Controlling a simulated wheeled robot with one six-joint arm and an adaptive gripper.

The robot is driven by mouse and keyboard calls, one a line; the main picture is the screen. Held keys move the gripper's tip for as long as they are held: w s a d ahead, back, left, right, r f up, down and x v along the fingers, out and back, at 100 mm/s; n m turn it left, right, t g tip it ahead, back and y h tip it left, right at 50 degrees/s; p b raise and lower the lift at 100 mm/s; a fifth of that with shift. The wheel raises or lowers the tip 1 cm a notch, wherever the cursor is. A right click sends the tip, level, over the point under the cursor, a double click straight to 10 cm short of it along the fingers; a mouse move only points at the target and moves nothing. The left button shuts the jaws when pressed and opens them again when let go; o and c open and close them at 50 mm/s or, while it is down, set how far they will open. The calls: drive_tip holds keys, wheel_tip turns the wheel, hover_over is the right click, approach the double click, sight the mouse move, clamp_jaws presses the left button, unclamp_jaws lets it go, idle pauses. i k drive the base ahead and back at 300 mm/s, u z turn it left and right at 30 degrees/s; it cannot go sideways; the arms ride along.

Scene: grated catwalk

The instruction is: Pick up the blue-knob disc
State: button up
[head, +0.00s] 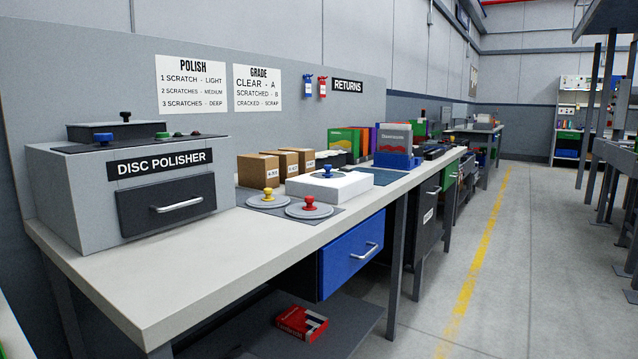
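The blue-knob disc (328,172) rests on top of a white block (345,186) on the workbench, its blue knob pointing up. A yellow-knob disc (268,201) and a red-knob disc (309,211) lie flat on a dark mat (241,197) in front of and to the left of the block. My gripper is not in view, so its state and its distance from the discs do not show.
The grey disc polisher (65,190) stands at the left, with a blue button on top. Cardboard boxes (257,168) stand behind the discs. A blue drawer (351,254) is under the bench (150,280). The front left benchtop and right-hand floor are clear.

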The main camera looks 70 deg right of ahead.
sight(326, 177)
drive_tip(key=z, duration=0.85)
drive_tip(key=k, duration=1.1)
drive_tip(key=z, duration=2.05)
drive_tip(key=i, duration=1)
drive_tip(key=u, duration=0.5)
drive_tip(key=i, duration=0.7)
drive_tip(key=u, duration=0.75)
